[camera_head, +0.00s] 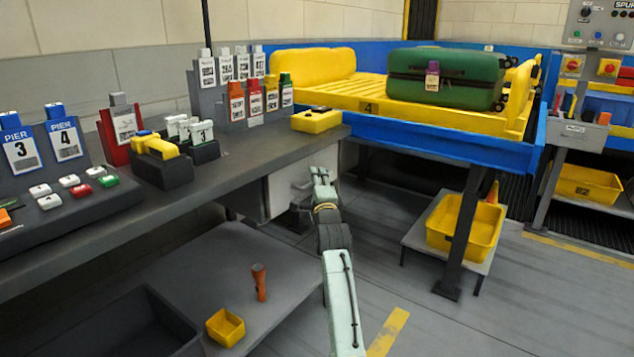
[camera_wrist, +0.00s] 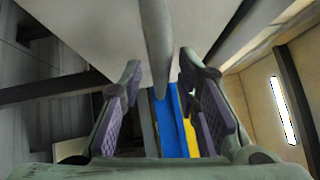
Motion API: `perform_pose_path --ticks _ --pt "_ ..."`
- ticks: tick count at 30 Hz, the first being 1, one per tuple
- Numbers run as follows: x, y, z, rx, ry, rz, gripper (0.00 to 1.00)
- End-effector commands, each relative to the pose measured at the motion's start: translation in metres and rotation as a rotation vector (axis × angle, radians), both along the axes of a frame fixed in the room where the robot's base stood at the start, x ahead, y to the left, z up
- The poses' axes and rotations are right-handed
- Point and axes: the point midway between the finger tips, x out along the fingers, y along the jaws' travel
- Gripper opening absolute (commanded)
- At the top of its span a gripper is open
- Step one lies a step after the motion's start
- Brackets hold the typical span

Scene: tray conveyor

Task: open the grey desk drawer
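The grey desk drawer (camera_head: 279,194) is a pale unit under the right end of the dark desk, partly hidden by my arm. It looks shut, though its edges are hard to make out. My gripper (camera_head: 298,207) is small and dark at its front, partly hidden by my wrist. In the wrist view, my gripper (camera_wrist: 165,100) is open, its two padded fingers well apart. A grey bar (camera_wrist: 156,45), apparently the drawer handle, reaches down between the fingers, with space on both sides. A pale panel (camera_wrist: 100,35), apparently the drawer front, lies behind it.
The desk (camera_head: 235,160) carries tag holders and stamps above my arm. A low shelf (camera_head: 200,270) holds a small yellow bin (camera_head: 226,327) and an orange-brown tool (camera_head: 260,282). The blue conveyor (camera_head: 460,145) with a green suitcase (camera_head: 445,78) stands right. Floor is clear beside my arm.

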Motion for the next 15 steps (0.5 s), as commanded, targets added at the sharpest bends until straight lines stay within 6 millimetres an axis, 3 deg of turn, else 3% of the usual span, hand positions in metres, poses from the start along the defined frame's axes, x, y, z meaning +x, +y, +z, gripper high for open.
perform_pose_path --ticks 3,15 --pt "-0.0002 0.0000 0.0000 0.000 0.000 0.000 0.30" --pt "-0.0004 -0.0003 -0.0001 0.000 0.000 0.000 0.03"
